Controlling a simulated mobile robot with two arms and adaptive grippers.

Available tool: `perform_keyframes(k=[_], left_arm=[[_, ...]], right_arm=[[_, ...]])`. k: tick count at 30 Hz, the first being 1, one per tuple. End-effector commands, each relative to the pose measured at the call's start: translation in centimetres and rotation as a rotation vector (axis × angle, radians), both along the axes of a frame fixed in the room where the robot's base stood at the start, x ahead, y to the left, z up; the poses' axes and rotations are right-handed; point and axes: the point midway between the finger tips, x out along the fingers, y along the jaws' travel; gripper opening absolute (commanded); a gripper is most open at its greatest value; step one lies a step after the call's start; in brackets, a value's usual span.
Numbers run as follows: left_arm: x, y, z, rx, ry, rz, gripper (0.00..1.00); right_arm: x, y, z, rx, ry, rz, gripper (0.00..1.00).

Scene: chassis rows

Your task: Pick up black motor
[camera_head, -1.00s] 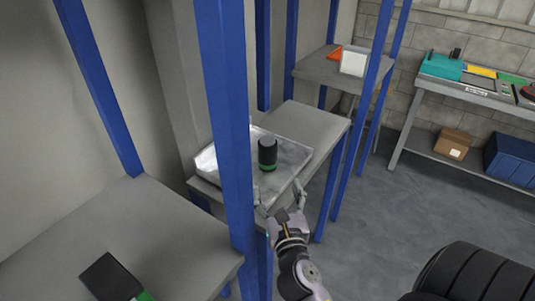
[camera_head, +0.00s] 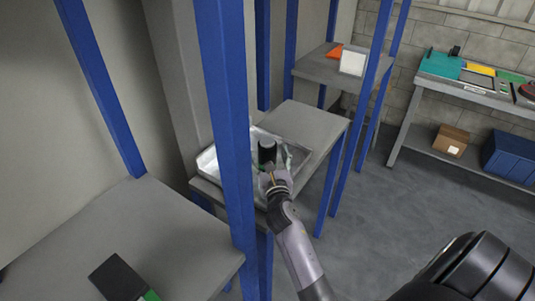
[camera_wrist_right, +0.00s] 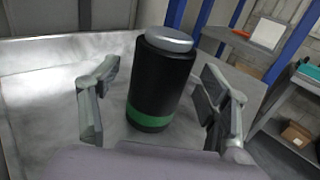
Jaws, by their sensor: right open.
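The black motor (camera_head: 267,149) is an upright black cylinder standing in a shiny metal tray (camera_head: 207,160) on a grey shelf. In the right wrist view the motor (camera_wrist_right: 162,80) shows a silver top and a green band near its base. My right gripper (camera_head: 272,168) is at the motor; its fingers hide the lower part in the head view. In the right wrist view my right gripper (camera_wrist_right: 160,100) is open, with one finger on each side of the motor and gaps visible between. My left gripper is not in view.
A nearer grey shelf (camera_head: 150,225) holds a black and green object (camera_head: 120,280). Another shelf (camera_head: 320,70) and a workbench (camera_head: 465,87) stand farther back. Open floor lies to the right.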

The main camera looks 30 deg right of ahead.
Motion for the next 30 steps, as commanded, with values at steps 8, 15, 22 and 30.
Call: perform_keyframes(k=[8, 15, 22, 30], left_arm=[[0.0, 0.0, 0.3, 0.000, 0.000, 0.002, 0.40], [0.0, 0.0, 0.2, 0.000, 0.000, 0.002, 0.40], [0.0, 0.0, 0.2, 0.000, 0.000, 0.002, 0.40], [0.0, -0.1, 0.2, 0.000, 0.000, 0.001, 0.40]], right_arm=[[1.8, -0.8, 0.0, -0.002, 0.001, 0.000, 0.70], [1.7, -0.8, 0.0, -0.002, 0.001, 0.000, 0.63], [1.7, -0.8, 0.1, -0.002, 0.000, 0.000, 0.48], [1.7, -0.8, 0.1, -0.002, 0.000, 0.000, 0.30]])
